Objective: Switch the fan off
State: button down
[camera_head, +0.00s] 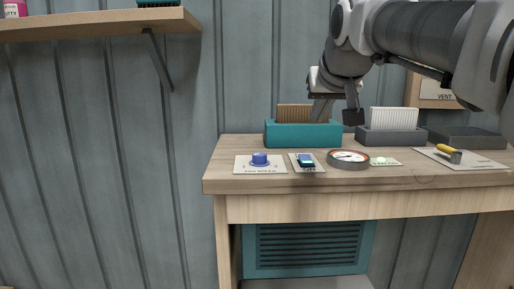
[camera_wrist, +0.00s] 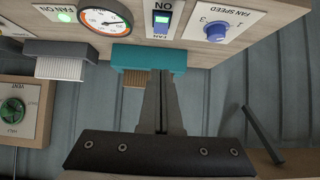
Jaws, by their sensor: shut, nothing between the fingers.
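The fan switch (camera_head: 306,160) is a blue rocker on a small white plate on the bench top, between the fan speed knob and the gauge. It also shows upside down at the top of the wrist view (camera_wrist: 161,19), with an "ON" label. The "FAN ON" lamp (camera_head: 380,161) is right of the gauge; it glows green in the wrist view (camera_wrist: 66,16). My gripper (camera_head: 337,112) hangs above the back of the bench, near the teal holder, apart from the switch. In the wrist view its fingers (camera_wrist: 161,100) are shut and empty.
A blue fan speed knob (camera_head: 260,158) and a round gauge (camera_head: 348,160) flank the switch. Behind stand a teal holder (camera_head: 300,136) and a grey holder (camera_head: 390,138) with upright cards. A yellow-handled lever (camera_head: 448,150) lies right. A vent panel (camera_head: 437,90) is on the wall.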

send_over(306, 160)
jog(key=f, duration=0.4)
jog(key=s+f, duration=0.1)
jog(key=f, duration=0.1)
jog(key=shift+f, duration=0.15)
jog(key=shift+w+f+b, duration=0.25)
jog(key=shift+f+b, duration=0.1)
jog(key=shift+f, duration=0.9)
jog(key=shift+w+f, duration=0.1)
jog(key=shift+f, duration=0.6)
jog(key=shift+w+g+p, duration=0.15)
jog(key=shift+g+p, duration=0.15)
jog(key=shift+p, duration=0.55)
jog(key=shift+f, duration=0.25)
